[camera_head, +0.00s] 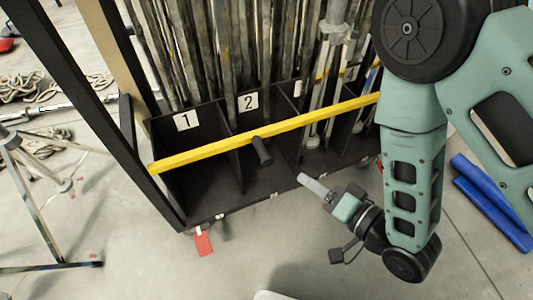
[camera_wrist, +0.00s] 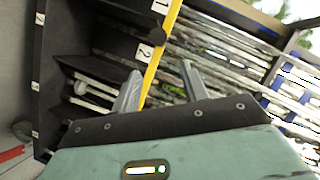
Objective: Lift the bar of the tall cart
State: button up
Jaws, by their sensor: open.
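The tall cart (camera_head: 112,90) has a black frame and a compartmented base with number labels. Its yellow bar (camera_head: 215,147) runs slantwise across the front of the compartments, with a short black handle (camera_head: 262,152) sticking out. My gripper (camera_head: 308,181) is open and empty, to the lower right of the handle and in front of the base. In the wrist view my gripper (camera_wrist: 160,82) has its two fingers apart. The yellow bar (camera_wrist: 163,48) shows between and beyond them, with the dark handle (camera_wrist: 158,34) on it. I see no contact with the bar.
Several long poles (camera_head: 220,50) stand in the cart's compartments. A metal tripod stand (camera_head: 45,180) and ropes (camera_head: 60,88) are on the floor at left. Blue tubes (camera_head: 490,205) lie at right. The floor in front is clear.

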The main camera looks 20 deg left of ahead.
aim_at(262, 150)
jog(key=b+x, duration=1.3)
jog(key=x, duration=0.4)
jog(key=shift+f, duration=0.1)
grip_shut()
